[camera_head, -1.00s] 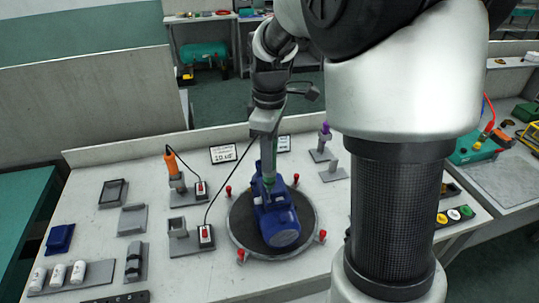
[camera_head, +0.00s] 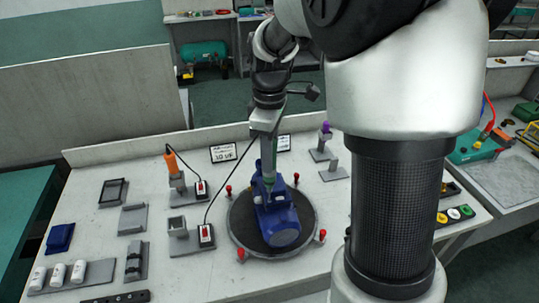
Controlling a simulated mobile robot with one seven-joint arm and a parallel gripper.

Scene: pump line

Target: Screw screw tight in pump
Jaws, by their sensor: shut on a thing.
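The blue pump (camera_head: 283,222) sits on a round dark turntable (camera_head: 240,236) with red knobs around its edge. My gripper (camera_head: 266,128) is above the pump's far end, pointing down. It is shut on a green corded screwdriver (camera_head: 268,178), held upright with its lower end at the pump's top. The screw is too small or hidden to make out, so I cannot tell whether the bit touches it. A black cable runs from the tool area to a box with a red switch (camera_head: 206,235) left of the turntable.
An orange screwdriver (camera_head: 171,160) and a purple-topped tool (camera_head: 326,130) stand in holders. An empty grey holder (camera_head: 178,232) is left of the turntable. Small signs (camera_head: 223,152) stand behind. White cylinders (camera_head: 58,273) and grey fixtures are at the left. My arm hides part of the right side.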

